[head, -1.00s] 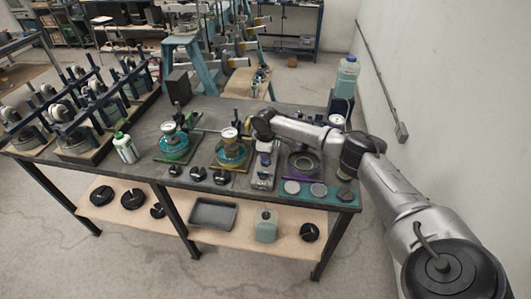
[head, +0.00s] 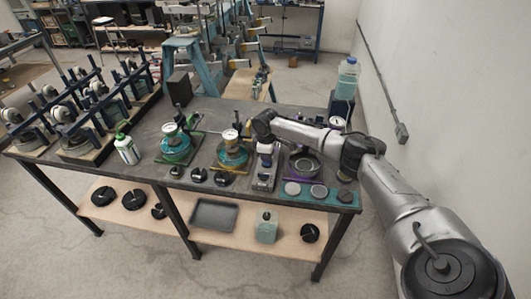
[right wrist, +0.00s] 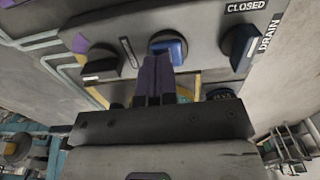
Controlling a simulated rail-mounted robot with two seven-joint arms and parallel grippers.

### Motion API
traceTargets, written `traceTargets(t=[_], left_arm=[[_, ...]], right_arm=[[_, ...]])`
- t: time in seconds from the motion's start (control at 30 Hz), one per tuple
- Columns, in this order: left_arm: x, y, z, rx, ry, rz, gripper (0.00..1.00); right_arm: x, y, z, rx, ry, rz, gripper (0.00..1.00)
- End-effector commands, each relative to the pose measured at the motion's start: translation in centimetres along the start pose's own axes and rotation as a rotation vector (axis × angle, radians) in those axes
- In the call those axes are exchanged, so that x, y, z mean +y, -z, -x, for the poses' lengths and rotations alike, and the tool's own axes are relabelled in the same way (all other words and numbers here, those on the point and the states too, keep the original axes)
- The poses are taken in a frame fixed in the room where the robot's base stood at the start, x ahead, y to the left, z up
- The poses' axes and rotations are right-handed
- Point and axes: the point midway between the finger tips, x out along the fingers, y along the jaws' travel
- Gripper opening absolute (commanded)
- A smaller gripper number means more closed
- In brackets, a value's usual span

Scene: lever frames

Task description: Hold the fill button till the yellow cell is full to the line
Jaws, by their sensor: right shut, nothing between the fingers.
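The yellow cell (head: 232,158) is a round clear vessel with teal liquid on a yellow-edged base, near the middle of the table. Its fill line and exact level are too small to read. My right gripper (head: 265,148) points down over the grey control panel (head: 264,179), just right of the yellow cell. In the right wrist view its shut, empty fingers (right wrist: 158,62) reach a blue button (right wrist: 168,46) on the panel and partly cover it. They appear to touch it, but how far it is pressed cannot be told. My left gripper is out of view.
Black knobs flank the button, at left (right wrist: 98,66) and at right (right wrist: 240,46) by the DRAIN label. A green-based cell (head: 175,152) stands left and a purple-based cell (head: 304,165) right. A white bottle (head: 127,149) stands farther left. A liquid-filled bottle (head: 347,78) stands at back right.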

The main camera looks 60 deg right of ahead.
Motion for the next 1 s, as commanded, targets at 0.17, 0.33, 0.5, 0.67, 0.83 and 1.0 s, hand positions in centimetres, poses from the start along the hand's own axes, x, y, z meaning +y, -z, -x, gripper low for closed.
traceTargets(t=[0.17,0.33,0.5,0.67,0.83,1.0], left_arm=[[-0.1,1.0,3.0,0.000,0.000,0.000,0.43],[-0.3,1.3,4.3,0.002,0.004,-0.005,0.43],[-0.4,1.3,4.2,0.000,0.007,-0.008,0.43],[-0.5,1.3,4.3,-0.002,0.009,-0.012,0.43],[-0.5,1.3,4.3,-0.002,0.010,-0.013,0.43],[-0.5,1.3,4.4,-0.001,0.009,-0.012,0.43]], right_arm=[[0.0,0.0,2.7,-0.003,0.005,-0.001,0.00],[0.5,0.1,5.4,0.008,-0.004,-0.004,0.00],[0.6,0.1,9.0,0.010,-0.005,-0.004,0.00],[0.6,0.1,11.7,0.010,-0.006,-0.005,0.00],[0.6,0.2,13.4,0.010,-0.005,-0.004,0.00],[0.6,0.2,14.2,0.009,-0.005,-0.005,0.00]])
